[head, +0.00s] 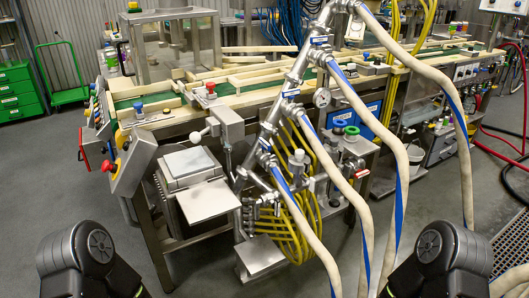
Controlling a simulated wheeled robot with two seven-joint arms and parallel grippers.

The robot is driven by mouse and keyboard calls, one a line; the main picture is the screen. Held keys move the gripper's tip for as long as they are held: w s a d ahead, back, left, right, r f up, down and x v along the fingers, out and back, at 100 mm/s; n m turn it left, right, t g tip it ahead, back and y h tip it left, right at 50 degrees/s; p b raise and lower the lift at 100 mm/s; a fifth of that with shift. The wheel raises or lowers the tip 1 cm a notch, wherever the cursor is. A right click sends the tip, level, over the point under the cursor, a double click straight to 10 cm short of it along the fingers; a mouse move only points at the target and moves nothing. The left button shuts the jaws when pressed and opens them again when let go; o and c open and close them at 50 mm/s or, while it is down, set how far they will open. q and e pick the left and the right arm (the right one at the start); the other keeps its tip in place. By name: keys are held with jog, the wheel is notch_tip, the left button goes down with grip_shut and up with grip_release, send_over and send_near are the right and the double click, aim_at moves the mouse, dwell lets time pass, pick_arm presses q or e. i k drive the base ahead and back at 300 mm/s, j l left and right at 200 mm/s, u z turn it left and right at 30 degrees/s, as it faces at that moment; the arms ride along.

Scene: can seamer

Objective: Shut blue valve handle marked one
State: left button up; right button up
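A steel manifold pipe (272,125) slants from the lower centre to the top. Several small blue valve handles sit along it: one high up (319,40), one in the middle (290,93) and one lower down (265,145). Their number marks are too small to read, so I cannot tell which is marked one. I also cannot tell from their angle whether each is open or shut. Only dark links of my two arms show at the bottom left and bottom right corners. Neither gripper is in view.
Thick beige hoses (395,150) with blue stripes run down from the manifold across the right side. A coil of yellow hose (305,185) hangs beside it. The conveyor machine (185,113) stands behind, with a control panel (133,160) at left. The grey floor (70,185) at left is clear.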

aim_at(264, 144)
jog(key=i+l+z, duration=0.2)
jog(key=i+l, duration=0.9)
jog(key=i, duration=0.15)
